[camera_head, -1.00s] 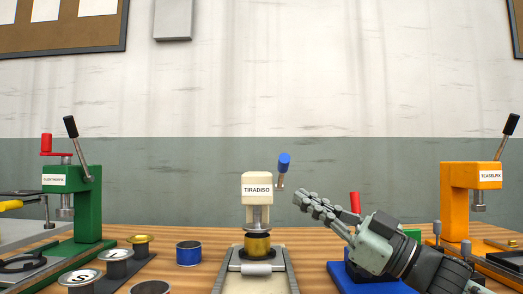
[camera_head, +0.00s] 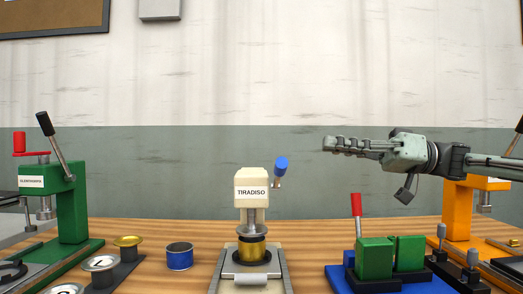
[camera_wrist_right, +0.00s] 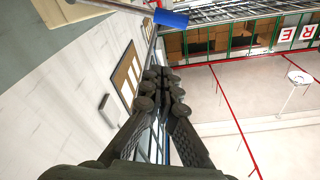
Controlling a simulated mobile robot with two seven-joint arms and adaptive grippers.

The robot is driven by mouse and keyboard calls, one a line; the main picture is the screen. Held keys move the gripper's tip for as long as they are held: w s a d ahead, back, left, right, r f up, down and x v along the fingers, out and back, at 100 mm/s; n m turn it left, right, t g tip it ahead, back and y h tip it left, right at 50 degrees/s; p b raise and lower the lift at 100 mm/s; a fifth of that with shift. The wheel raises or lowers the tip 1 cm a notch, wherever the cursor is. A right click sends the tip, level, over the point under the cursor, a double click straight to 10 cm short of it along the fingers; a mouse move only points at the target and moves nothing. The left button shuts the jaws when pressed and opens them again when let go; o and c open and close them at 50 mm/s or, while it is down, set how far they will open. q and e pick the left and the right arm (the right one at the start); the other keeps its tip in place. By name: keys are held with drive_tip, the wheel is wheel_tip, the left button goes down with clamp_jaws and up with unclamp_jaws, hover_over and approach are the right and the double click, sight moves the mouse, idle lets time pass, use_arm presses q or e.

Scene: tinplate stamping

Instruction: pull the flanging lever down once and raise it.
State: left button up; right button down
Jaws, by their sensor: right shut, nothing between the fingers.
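A cream press labelled TIRADISO (camera_head: 251,181) stands at the middle of the bench. Its lever has a blue handle (camera_head: 281,165) pointing up to the right. A gold tin (camera_head: 252,250) sits under its ram. My right gripper (camera_head: 328,144) is shut and empty, pointing left in the air, above and to the right of the blue handle and apart from it. The right wrist view shows the closed fingers (camera_wrist_right: 163,78) with the blue handle (camera_wrist_right: 171,18) beyond them. My left gripper is not in view.
A green press (camera_head: 72,200) with a black-handled lever stands left, an orange press (camera_head: 462,215) right. A blue base (camera_head: 338,276) with green blocks (camera_head: 375,258) and a red handle (camera_head: 356,205) stands below my right arm. A blue tin (camera_head: 179,257) is left of centre.

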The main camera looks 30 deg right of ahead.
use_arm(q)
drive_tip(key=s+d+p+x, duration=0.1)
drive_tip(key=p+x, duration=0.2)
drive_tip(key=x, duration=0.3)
use_arm(e)
wheel_tip(320, 180, up, 2)
hover_over(278, 176)
drive_tip(key=d, duration=0.2)
drive_tip(key=shift+w+a, duration=0.15)
drive_tip(key=shift+w, duration=0.05)
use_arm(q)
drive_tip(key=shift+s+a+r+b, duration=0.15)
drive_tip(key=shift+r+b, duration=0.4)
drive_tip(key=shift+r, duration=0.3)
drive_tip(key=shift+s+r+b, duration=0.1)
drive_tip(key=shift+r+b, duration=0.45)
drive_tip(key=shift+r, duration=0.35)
use_arm(e)
drive_tip(key=shift+s+f, duration=0.3)
drive_tip(key=shift+f, duration=0.35)
drive_tip(key=shift+s+f, duration=0.35)
drive_tip(key=shift+f, duration=0.25)
drive_tip(key=shift+s+f, duration=0.3)
drive_tip(key=shift+f, duration=0.35)
